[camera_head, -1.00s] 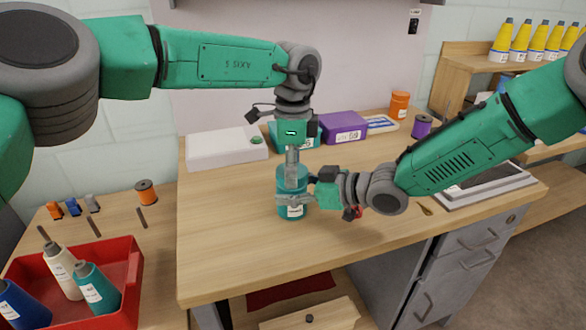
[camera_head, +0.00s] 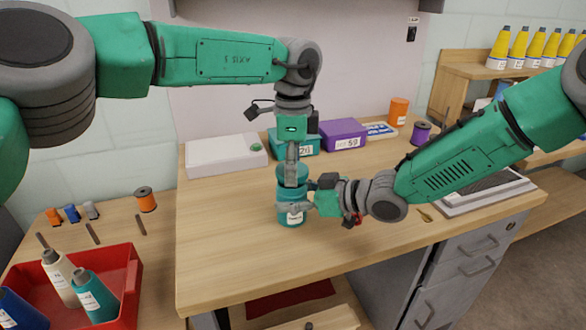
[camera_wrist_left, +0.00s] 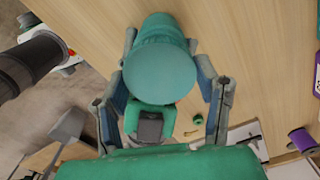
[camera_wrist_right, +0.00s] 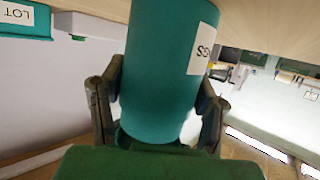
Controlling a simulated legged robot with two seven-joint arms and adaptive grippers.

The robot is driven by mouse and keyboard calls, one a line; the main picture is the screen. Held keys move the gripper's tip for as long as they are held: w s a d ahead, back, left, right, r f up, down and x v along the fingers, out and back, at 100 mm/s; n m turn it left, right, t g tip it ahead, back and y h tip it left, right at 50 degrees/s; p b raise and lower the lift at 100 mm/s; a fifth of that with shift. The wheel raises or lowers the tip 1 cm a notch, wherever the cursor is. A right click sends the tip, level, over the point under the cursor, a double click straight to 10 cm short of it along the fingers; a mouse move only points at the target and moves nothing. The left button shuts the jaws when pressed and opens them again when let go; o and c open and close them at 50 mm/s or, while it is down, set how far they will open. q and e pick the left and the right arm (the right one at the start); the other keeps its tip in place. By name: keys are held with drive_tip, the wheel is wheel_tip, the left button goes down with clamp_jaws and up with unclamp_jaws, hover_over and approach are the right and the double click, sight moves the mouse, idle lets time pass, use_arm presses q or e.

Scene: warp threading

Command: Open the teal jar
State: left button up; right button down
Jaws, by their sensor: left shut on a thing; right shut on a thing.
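The teal jar (camera_head: 291,210) stands upright on the wooden table, its white label facing front. Its teal lid (camera_head: 292,174) is directly above the body; I cannot tell whether they still touch. My left gripper (camera_head: 292,170) points down and is shut on the lid. The left wrist view shows the round lid top (camera_wrist_left: 161,72) between the two fingers. My right gripper (camera_head: 298,206) comes from the right and is shut around the jar body. The right wrist view shows the teal body (camera_wrist_right: 165,75) between its fingers; the jar's rim is hidden there.
Behind the jar are a white box (camera_head: 226,157), a teal box (camera_head: 307,142), a purple box (camera_head: 343,134) and an orange tub (camera_head: 398,110). A red bin (camera_head: 128,275) with thread cones is at lower left. The table left of the jar is clear.

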use_arm(q)
drive_tip(key=shift+r, duration=0.1)
drive_tip(key=shift+r, duration=1.9)
use_arm(e)
drive_tip(key=shift+c, duration=2.3)
unclamp_jaws()
